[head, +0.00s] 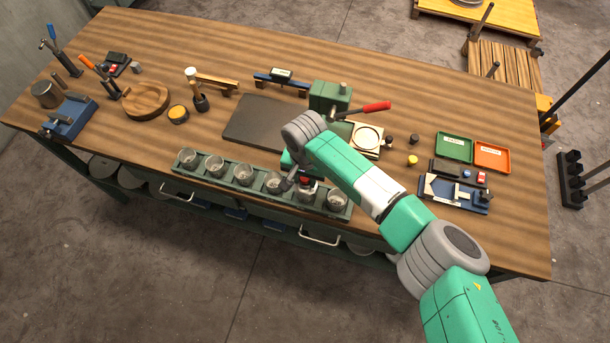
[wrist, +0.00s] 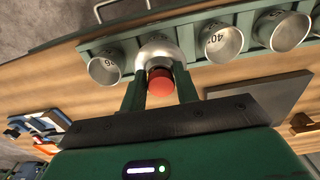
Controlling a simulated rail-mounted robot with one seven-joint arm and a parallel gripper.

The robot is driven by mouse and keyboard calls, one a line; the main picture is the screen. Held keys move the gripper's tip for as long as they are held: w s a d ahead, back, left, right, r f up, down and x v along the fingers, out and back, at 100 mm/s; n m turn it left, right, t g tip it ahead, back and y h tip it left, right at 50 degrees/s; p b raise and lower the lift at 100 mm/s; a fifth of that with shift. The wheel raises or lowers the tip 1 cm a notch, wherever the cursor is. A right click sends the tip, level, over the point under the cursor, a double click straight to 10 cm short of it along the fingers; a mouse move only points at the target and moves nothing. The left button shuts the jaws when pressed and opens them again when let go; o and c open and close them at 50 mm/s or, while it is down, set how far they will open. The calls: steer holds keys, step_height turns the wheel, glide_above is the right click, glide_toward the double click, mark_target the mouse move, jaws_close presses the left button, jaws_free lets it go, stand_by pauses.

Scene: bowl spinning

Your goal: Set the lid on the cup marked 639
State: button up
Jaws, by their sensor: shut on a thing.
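My gripper (wrist: 160,90) is shut on a red knob (wrist: 160,82), which I take to be the lid's handle. In the wrist view a silvery round shape (wrist: 158,48) lies just beyond the knob, at one place in the cup row. I cannot tell lid from cup there, nor whether they touch. In the head view the red knob (head: 305,181) is above the second cup from the right (head: 306,193). Neighbouring cups (wrist: 104,69) and (wrist: 221,42) show partial black digits, the latter starting with 40. I cannot read 639 on any cup.
The green rack (head: 228,180) holds several metal cups along the bench's front edge. A dark mat (head: 258,122) lies behind it. A green press (head: 328,98) with a red-handled lever stands close behind my arm. Green (head: 454,147) and orange (head: 492,157) trays lie at right.

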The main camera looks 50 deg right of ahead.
steer(key=shift+f, duration=0.3)
stand_by(0.4)
steer(key=shift+f+b, duration=0.3)
steer(key=shift+f, duration=0.05)
steer(key=shift+f, duration=0.35)
stand_by(0.4)
steer(key=o, duration=1.2)
steer(key=shift+c, duration=0.2)
step_height(320, 180, up, 8)
steer(key=p, duration=0.7)
steer(key=shift+r, duration=0.1)
